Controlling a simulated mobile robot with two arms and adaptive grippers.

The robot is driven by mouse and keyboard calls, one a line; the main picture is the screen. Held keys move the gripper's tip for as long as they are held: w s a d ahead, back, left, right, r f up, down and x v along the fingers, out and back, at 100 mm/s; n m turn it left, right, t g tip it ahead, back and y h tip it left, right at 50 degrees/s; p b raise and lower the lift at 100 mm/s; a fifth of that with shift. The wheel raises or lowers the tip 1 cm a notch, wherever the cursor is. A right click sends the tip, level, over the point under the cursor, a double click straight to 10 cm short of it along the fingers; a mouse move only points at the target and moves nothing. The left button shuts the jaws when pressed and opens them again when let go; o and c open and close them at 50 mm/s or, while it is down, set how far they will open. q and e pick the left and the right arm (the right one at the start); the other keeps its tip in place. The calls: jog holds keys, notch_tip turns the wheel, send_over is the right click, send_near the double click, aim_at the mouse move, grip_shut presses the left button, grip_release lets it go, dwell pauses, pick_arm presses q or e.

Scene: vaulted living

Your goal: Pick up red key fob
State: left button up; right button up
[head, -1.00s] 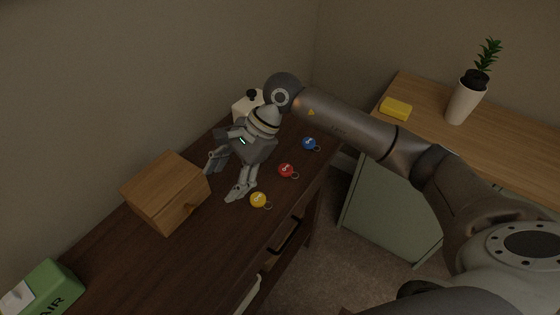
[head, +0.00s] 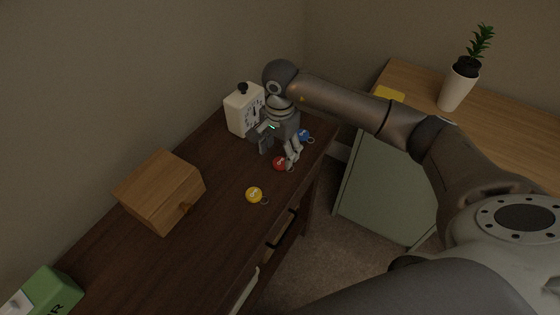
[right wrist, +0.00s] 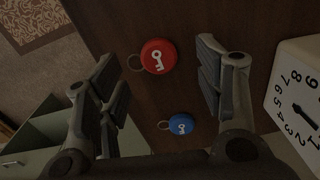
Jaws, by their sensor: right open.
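The red key fob (head: 279,163) lies on the dark wooden dresser, a round disc with a white key mark and a metal ring. In the right wrist view the red key fob (right wrist: 159,57) lies between the lines of my fingers, toward their tips. My right gripper (head: 279,158) is open and empty, pointing down close to the red fob; its fingers (right wrist: 160,75) stand apart on either side. The blue key fob (head: 304,135) lies just behind the gripper, also seen in the right wrist view (right wrist: 180,125). The yellow key fob (head: 254,195) lies nearer. My left gripper is out of view.
A wooden box (head: 158,190) and a green carton (head: 48,292) stand farther left on the dresser (head: 180,262). A lighter wood surface with a potted plant (head: 456,88) and a yellow block (head: 389,94) is at the right.

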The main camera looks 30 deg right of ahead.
aim_at(280, 161)
jog(key=shift+d+f, duration=0.2)
jog(key=shift+f, duration=1.65)
jog(key=c, duration=1)
jog(key=shift+o, duration=0.2)
jog(key=shift+r, duration=0.1)
